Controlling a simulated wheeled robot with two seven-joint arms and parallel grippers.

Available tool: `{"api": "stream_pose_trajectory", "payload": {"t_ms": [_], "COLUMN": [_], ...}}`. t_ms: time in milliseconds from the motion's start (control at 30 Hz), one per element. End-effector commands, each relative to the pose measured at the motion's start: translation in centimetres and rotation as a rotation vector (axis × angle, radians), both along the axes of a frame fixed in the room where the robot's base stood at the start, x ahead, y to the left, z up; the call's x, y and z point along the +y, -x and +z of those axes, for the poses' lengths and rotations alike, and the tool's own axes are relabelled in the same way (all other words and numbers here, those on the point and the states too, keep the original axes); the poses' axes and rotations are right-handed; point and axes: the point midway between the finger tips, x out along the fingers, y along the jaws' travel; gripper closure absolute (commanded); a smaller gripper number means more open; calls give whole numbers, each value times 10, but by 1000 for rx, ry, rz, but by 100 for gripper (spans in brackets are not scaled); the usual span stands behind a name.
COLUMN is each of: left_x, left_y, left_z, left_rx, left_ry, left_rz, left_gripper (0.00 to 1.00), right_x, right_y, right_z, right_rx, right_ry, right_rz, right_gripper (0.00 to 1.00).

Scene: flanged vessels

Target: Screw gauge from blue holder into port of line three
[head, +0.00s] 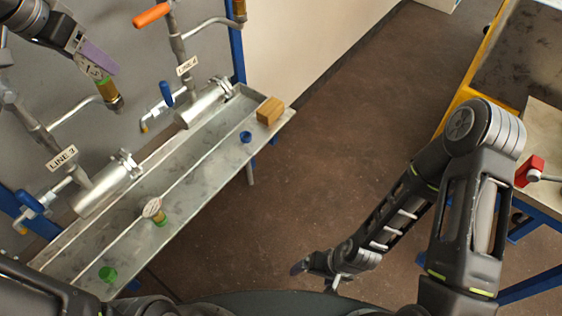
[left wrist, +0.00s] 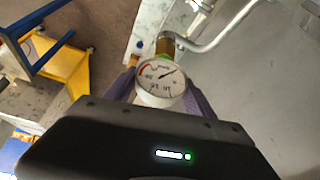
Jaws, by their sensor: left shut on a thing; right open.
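My left gripper (head: 92,62) has its purple fingers shut on a white-dialed gauge (left wrist: 160,82). The gauge's green band and brass stem (head: 106,88) meet the upturned brass port (head: 116,104) on the bent pipe of line three, labelled LINE 3 (head: 62,158). In the left wrist view the port (left wrist: 166,46) lies just beyond the gauge. The stem looks in line with the port; I cannot tell how far it is threaded. The blue holder (head: 246,137) on the tray looks empty. My right gripper (head: 318,275) is open and empty, low over the floor.
A second gauge (head: 154,209) stands on the long metal tray (head: 190,183), with a green holder (head: 108,274) near its front and a wooden block (head: 270,111) at its far end. Line 4 (head: 187,66) and its valves stand behind. A yellow-edged bench (head: 463,98) is at right.

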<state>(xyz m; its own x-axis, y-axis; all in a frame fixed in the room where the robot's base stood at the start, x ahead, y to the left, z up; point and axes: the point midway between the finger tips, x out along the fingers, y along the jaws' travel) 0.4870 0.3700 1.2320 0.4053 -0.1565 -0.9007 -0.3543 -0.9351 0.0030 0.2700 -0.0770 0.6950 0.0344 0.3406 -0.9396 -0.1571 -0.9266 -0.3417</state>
Motion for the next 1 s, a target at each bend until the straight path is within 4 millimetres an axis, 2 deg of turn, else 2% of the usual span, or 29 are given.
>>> {"api": "stream_pose_trajectory", "payload": {"t_ms": [100,200,400,433,700,1000], "left_x": [1,1,0,0,0,0], "left_y": [-2,-2,-1,-1,-1,0], "left_z": [3,3,3,3,1,1], "left_rx": [-9,-11,-14,-14,-8,-4], "left_ry": [-2,-3,-5,-5,-4,-3], "left_rz": [-184,-294,-325,-325,-325,-325], "left_gripper": [86,86,86,35,13,12], "right_x": [0,0,0,0,0,0], "right_y": [0,0,0,0,0,0], "right_z": [1,1,1,1,0,1], "right_rx": [0,0,0,0,0,0], "right_ry": [0,0,0,0,0,0], "right_rz": [0,0,0,0,0,0], "right_gripper": [13,13,13,13,13,13]}}
